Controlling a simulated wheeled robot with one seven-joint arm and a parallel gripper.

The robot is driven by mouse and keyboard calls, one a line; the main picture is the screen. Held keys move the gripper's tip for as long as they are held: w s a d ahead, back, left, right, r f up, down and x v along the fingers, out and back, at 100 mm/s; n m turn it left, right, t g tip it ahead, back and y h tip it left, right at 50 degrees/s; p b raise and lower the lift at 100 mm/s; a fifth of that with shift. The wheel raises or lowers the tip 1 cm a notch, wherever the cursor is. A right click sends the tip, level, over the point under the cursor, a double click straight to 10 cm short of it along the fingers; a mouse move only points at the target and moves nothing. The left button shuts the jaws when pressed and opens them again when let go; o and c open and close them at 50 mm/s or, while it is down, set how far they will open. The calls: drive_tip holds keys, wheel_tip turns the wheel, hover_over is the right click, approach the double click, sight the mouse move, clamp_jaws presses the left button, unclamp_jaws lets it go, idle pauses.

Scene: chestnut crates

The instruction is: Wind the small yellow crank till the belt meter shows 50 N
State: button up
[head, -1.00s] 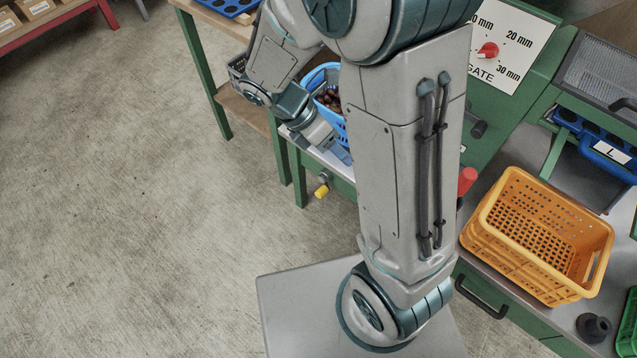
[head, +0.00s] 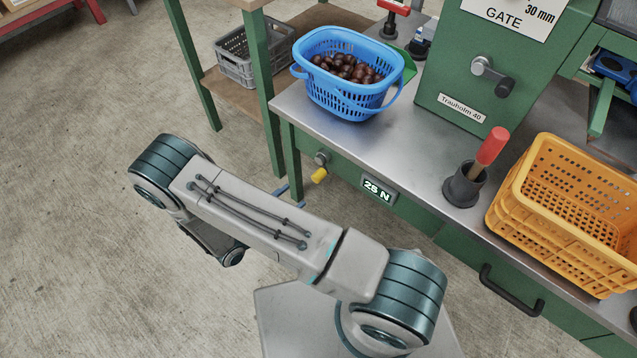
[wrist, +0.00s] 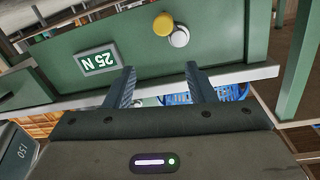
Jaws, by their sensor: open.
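The small yellow crank (head: 319,175) sits on the green front of the bench, its knob hanging just below a silver hub (head: 321,158). In the wrist view the yellow knob (wrist: 163,25) and silver hub (wrist: 180,38) lie beyond and between the lines of the fingers. The belt meter (head: 378,190) reads 25 N; it shows upside down in the wrist view (wrist: 97,61). My gripper (wrist: 159,82) is open and empty, pointing at the bench front, apart from the crank. In the head view my arm mostly hides the gripper.
A blue basket of chestnuts (head: 340,100) stands on the bench top (head: 415,135) above the crank. A red-handled tool stands in a dark holder (head: 463,187), with an orange crate (head: 560,200) to the right. The floor to the left is clear.

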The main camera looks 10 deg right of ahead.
sight(314, 180)
drive_tip(key=w+d+f+n+b, duration=0.1)
drive_tip(key=w+d, duration=0.1)
drive_tip(key=d, duration=0.1)
drive_tip(key=w+d+f+n+t+b, duration=0.1)
drive_tip(key=w+d, duration=0.2)
drive_tip(key=d, duration=0.1)
drive_tip(key=w+d+f+n+b, duration=0.1)
drive_tip(key=w+d, duration=0.1)
drive_tip(key=d, duration=0.1)
drive_tip(key=shift+w+d+f+t, duration=0.1)
drive_tip(key=shift+w+d+t, duration=0.2)
drive_tip(key=shift+w, duration=0.1)
drive_tip(key=shift+a, duration=0.1)
drive_tip(key=c, duration=1)
